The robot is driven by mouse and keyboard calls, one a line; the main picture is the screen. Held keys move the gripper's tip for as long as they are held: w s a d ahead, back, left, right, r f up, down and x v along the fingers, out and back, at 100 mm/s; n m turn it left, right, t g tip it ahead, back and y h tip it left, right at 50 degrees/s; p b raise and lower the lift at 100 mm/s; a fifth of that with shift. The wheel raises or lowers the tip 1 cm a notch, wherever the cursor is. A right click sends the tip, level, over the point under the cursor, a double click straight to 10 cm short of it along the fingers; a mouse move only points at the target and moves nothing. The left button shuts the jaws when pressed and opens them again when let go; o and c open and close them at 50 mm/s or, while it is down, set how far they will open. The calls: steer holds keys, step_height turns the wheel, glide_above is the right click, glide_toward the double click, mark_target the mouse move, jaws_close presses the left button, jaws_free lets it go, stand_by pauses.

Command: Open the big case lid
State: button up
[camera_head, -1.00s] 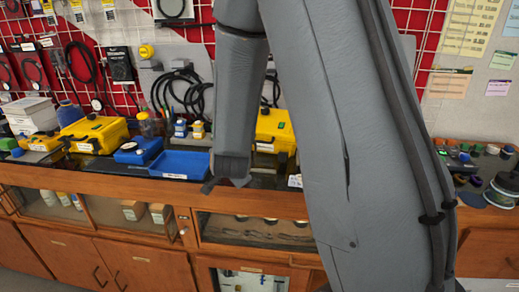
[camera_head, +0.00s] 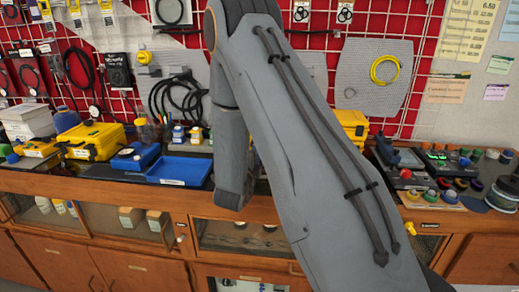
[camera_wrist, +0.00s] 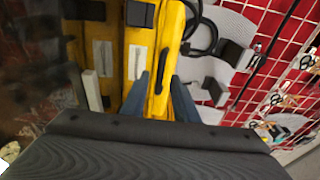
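A large yellow case (camera_head: 353,125) stands on the bench at the back, mostly hidden behind my arm in the head view. In the wrist view the yellow case (camera_wrist: 140,50) runs down the middle, turned on its side, with a white label, a dark latch and a seam. Its lid looks shut, as far as it shows. My gripper (camera_wrist: 160,100) has its two blue-grey fingers apart, with yellow case surface visible between them. I cannot tell whether they touch it. In the head view my gripper is hidden behind my arm.
A smaller yellow case (camera_head: 92,140), a blue tray (camera_head: 180,170) and a blue box (camera_head: 135,157) stand left of my arm. Devices with coloured knobs (camera_head: 440,165) stand at the right. Black cables (camera_head: 177,98) hang on the red wall behind.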

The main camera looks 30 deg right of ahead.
steer(key=shift+x, duration=1.15)
jaws_close()
steer(key=shift+a+r+p, duration=0.1)
steer(key=shift+p, duration=0.2)
